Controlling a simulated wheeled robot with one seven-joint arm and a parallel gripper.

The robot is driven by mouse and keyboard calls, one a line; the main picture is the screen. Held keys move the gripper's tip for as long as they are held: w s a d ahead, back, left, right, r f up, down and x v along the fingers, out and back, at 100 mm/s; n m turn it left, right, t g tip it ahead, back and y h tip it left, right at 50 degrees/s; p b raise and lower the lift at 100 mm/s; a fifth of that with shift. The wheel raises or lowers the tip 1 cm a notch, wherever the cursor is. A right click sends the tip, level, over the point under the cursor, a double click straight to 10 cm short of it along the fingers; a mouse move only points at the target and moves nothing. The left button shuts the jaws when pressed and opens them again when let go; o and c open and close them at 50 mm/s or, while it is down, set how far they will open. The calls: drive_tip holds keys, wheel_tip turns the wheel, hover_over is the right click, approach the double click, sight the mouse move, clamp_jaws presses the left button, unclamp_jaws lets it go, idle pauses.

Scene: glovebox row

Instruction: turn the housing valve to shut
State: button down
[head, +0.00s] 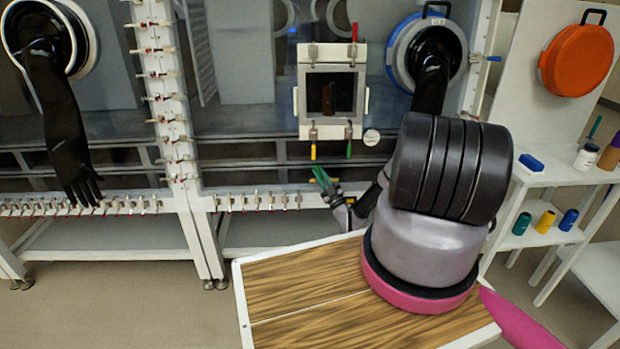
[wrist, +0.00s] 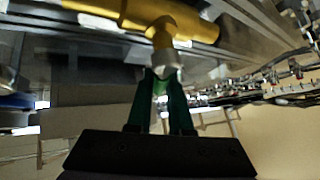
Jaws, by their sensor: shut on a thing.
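The housing valve shows at the top of the wrist view, with a yellow body (wrist: 165,18) and a silver collar (wrist: 166,62) under it. My gripper (wrist: 163,85) has dark green fingers that are shut just below this collar. A lighter green piece, seemingly the valve's handle, sits between the fingers and is mostly hidden by them. In the head view my gripper (head: 323,178) is small, in front of the lower rail of the glovebox row, and the valve is too small to make out clearly there.
A small hatch (head: 312,130) with coloured handles is above my gripper. Several small valves line the lower rail (head: 255,200). Black gloves hang left (head: 60,120) and right (head: 431,85). A wood-topped surface (head: 300,285) is in front; a shelf with spools (head: 545,220) stands right.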

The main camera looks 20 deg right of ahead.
drive_tip(key=shift+s+d+r+m+t+h, duration=0.1)
drive_tip(key=shift+d+m+t+h, duration=0.35)
drive_tip(key=shift+m+h, duration=1.1)
drive_tip(key=shift+s+d+r+m+t+h, duration=0.1)
drive_tip(key=shift+d+m+t+h, duration=0.3)
drive_tip(key=shift+m+h, duration=1.1)
drive_tip(key=shift+s+d+m+t+h, duration=0.1)
drive_tip(key=shift+d+m+t+h, duration=0.35)
drive_tip(key=shift+m+h, duration=1.05)
drive_tip(key=shift+m+y, duration=0.35)
drive_tip(key=shift+m, duration=0.2)
drive_tip(key=c, duration=0.8)
unclamp_jaws()
drive_tip(key=shift+c, duration=0.2)
